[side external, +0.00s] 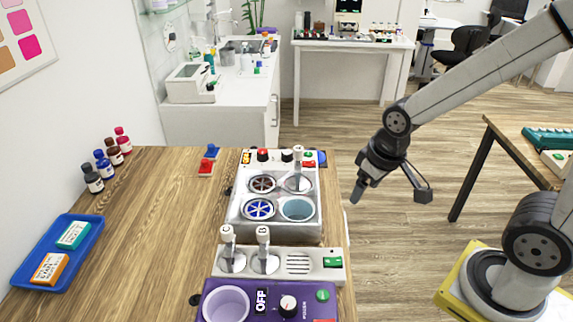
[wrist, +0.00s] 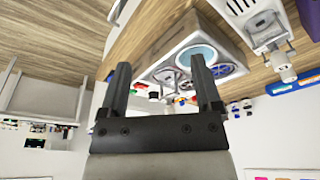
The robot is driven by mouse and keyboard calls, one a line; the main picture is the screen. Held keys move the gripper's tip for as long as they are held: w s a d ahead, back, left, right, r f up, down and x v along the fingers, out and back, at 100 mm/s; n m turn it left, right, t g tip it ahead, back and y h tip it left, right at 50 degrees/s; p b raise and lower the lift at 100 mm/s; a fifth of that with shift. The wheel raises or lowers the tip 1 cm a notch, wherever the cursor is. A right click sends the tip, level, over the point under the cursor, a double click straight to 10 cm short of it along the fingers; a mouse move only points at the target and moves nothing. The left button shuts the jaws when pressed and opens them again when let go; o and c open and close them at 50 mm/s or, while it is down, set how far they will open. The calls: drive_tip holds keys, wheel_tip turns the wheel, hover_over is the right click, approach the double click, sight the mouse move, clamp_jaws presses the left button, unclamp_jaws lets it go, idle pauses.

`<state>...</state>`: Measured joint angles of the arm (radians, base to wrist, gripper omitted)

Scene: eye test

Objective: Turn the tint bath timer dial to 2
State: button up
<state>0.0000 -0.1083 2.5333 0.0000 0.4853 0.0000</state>
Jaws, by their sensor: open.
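A grey-white bath unit (side external: 275,228) stands on the wooden bench, with several round wells, one holding light blue liquid. Along its back edge are a red knob (side external: 263,155), a dark knob (side external: 287,156), an orange display (side external: 246,157) and a green switch (side external: 309,155). Which knob is the timer dial, and its setting, I cannot tell; the numbers are too small. My gripper (side external: 360,189) hangs in the air right of the unit, apart from it, open and empty. In the wrist view the open fingers (wrist: 160,68) frame part of the unit (wrist: 165,62) beyond them.
In front of the unit are a lever panel (side external: 285,263) with two upright levers and a purple device (side external: 265,303) with its own dial. A white-topped lever (side external: 298,158) rises at the unit's back.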

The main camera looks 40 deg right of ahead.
drive_tip(key=shift+w+v, duration=0.45)
drive_tip(key=shift+v, duration=1.45)
drive_tip(key=t, duration=0.2)
hover_over(287, 152)
drive_tip(key=s, duration=0.3)
drive_tip(key=f, duration=0.4)
drive_tip(key=shift+s+f, duration=0.2)
drive_tip(key=shift+f, duration=0.2)
drive_tip(key=shift+x, duration=3.9)
clamp_jaws()
